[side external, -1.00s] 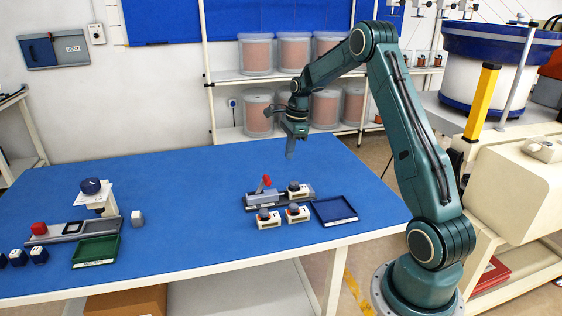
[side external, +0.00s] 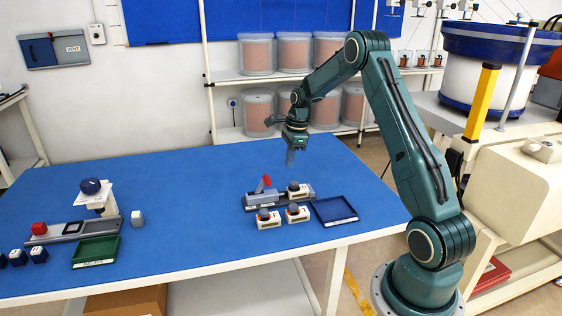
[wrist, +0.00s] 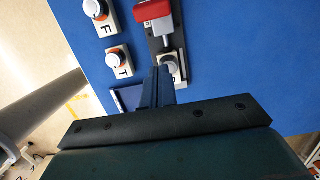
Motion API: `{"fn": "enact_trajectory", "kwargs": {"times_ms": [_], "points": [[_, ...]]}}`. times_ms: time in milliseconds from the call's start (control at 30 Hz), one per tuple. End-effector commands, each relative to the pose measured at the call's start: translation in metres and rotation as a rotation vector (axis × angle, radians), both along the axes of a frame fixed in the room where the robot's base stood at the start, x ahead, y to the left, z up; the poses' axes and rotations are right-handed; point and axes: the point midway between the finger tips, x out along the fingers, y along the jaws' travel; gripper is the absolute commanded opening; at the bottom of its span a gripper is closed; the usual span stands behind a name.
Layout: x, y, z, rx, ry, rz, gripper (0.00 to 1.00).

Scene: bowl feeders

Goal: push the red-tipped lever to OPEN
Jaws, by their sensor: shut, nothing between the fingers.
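The red-tipped lever (side external: 266,180) stands up from a grey fixture (side external: 262,198) on the blue table. In the wrist view my shut fingers (wrist: 162,74) overlap the near end of the fixture, in front of a grey-knobbed part. No OPEN marking is readable.
Two white blocks with knobs (side external: 269,218) (side external: 298,213) stand in front of the fixture. A dark blue tray (side external: 334,222) lies to its right. A green tray (side external: 97,252) and another station (side external: 70,231) are at the left. The table's middle is clear.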

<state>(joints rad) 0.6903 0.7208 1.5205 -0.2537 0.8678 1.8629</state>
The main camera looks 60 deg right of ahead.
Motion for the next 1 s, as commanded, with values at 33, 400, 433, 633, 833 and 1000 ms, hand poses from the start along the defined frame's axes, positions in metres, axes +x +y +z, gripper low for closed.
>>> {"fn": "enact_trajectory", "kwargs": {"times_ms": [33,400,433,633,833,1000], "points": [[0.0,0.002,-0.008,0.003,0.004,0.001,0.0],[0.007,0.008,-0.063,0.002,0.003,0.002,0.0],[0.007,0.008,-0.068,0.002,0.003,0.002,0.0],[0.021,0.021,-0.065,-0.001,-0.001,0.004,0.0],[0.031,0.031,-0.057,-0.002,0.0,0.003,0.0],[0.033,0.033,-0.054,-0.001,0.001,0.001,0.0]]}}
